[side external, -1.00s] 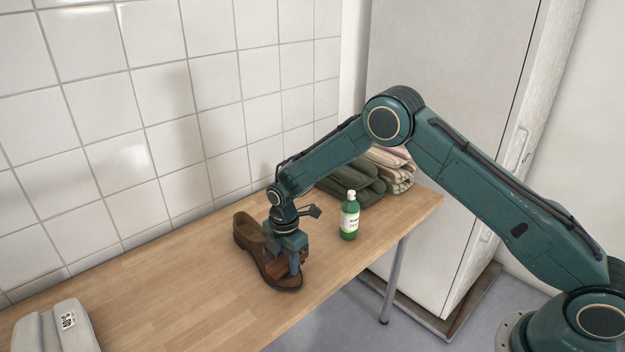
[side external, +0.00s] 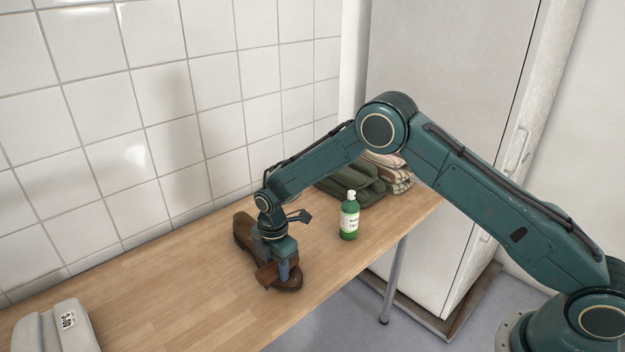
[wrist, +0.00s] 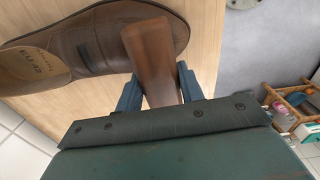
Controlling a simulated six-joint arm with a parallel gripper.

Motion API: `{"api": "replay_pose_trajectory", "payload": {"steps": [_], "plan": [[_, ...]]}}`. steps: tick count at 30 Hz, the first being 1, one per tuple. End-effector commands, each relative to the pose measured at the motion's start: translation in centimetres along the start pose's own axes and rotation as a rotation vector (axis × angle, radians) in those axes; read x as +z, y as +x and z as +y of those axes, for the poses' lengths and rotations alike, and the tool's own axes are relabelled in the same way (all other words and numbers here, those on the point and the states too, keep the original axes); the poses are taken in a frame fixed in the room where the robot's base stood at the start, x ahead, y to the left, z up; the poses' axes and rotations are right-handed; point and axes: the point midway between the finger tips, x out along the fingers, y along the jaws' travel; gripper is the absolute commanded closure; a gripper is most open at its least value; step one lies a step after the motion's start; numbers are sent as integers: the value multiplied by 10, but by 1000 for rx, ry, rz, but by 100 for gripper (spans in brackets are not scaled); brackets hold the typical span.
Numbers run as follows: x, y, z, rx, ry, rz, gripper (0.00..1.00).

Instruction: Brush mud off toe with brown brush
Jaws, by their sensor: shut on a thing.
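A brown leather shoe (side external: 290,284) lies on the wooden table, its toe toward the table's front edge. It fills the upper left of the wrist view (wrist: 105,48), with the open heel end at left and the toe at right. My gripper (side external: 279,272) is shut on the brown brush (side external: 266,274), over the front part of the shoe. In the wrist view the brush (wrist: 152,55) sticks out between the two blue fingers and covers part of the shoe near the toe. The bristles are hidden, and I cannot tell whether they touch the leather. I cannot make out mud.
A green bottle (side external: 350,217) with a white cap stands right of the shoe. Green folded cloth (side external: 360,187) and striped cloths (side external: 396,171) lie behind it. A grey device (side external: 55,328) sits at the front left. The table (side external: 165,292) between is bare; a tiled wall backs it.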

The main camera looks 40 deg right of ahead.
Motion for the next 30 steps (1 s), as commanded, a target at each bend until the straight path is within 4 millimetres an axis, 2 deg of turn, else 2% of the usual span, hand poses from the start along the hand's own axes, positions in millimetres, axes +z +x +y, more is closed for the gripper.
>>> {"api": "replay_pose_trajectory", "payload": {"steps": [2,4,21,30], "plan": [[-2,-4,1,1,1,0,80],[-2,-21,1,5,1,1,80],[-1,-70,0,1,0,0,80],[-1,-80,0,0,0,0,80]]}}
